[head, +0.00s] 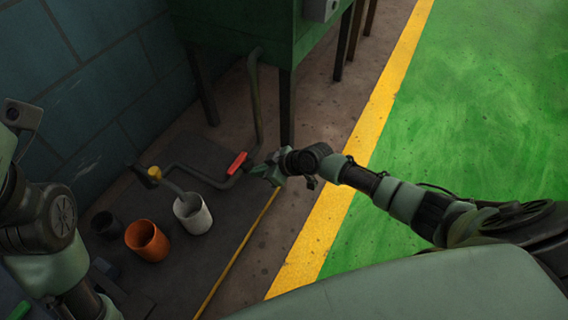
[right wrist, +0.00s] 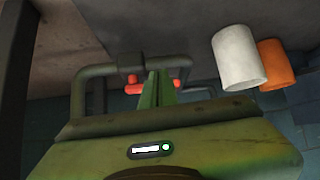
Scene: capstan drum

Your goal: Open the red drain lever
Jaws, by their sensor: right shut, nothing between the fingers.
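The red drain lever (head: 237,163) sits on a dark pipe (head: 205,178) low near the floor, below a green tank. In the right wrist view the red lever (right wrist: 135,88) shows on both sides of my fingers, which hide its middle. My right gripper (head: 267,172) is just right of the lever in the head view, shut and empty. Its fingers also show in the right wrist view (right wrist: 160,88), pointing toward the lever. I cannot tell whether they touch it. My left arm (head: 50,220) is at the left edge, and its gripper is out of view.
A white cup (head: 193,215) stands below the pipe's yellow-tipped end (head: 155,173). An orange cup (head: 147,240) and a dark cup (head: 105,224) stand beside it on a dark mat. The green tank (head: 240,30) and its legs stand behind. The green floor (head: 480,90) at right is clear.

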